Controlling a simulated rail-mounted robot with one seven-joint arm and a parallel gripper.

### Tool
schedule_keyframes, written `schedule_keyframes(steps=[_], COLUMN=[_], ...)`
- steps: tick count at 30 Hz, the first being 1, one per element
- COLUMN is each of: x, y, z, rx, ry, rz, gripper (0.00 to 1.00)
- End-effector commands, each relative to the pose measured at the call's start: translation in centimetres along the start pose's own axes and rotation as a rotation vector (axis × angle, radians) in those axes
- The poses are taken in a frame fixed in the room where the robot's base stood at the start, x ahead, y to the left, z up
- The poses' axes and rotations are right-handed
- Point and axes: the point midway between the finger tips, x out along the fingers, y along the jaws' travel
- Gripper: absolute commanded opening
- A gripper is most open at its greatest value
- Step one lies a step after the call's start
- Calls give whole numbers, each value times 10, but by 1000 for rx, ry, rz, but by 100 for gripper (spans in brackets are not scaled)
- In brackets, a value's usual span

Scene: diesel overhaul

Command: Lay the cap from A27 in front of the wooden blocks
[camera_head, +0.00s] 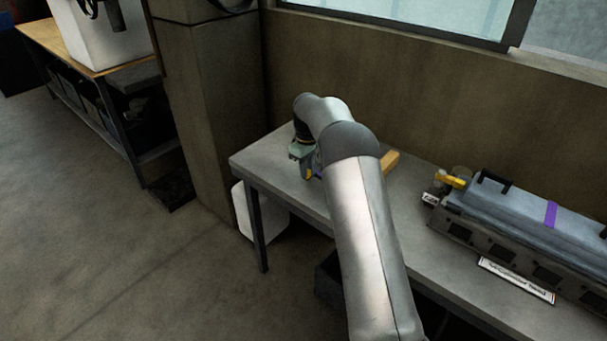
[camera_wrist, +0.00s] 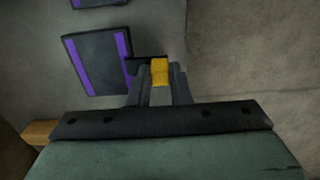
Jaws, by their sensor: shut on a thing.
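My gripper (camera_wrist: 160,92) is shut on a small yellow piece, the cap (camera_wrist: 160,71), seen between the fingertips in the wrist view. A wooden block (camera_head: 391,161) lies on the table to the right, partly behind my arm. A wooden piece also shows at the left edge of the wrist view (camera_wrist: 39,132). I cannot tell whether the cap touches the table.
Dark plates with purple stripes (camera_wrist: 98,62) lie beside the fingers in the wrist view. The table's left edge is close to my gripper.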

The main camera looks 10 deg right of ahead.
Motion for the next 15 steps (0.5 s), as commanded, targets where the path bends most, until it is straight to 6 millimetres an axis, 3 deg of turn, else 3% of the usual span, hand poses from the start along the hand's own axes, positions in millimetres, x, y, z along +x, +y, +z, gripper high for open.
schedule_keyframes(steps=[10, 15], x=[24, 48], y=[6, 5], z=[-20, -19], rx=[0, 1], ry=[1, -1], rz=[2, 0], gripper=[0, 0])
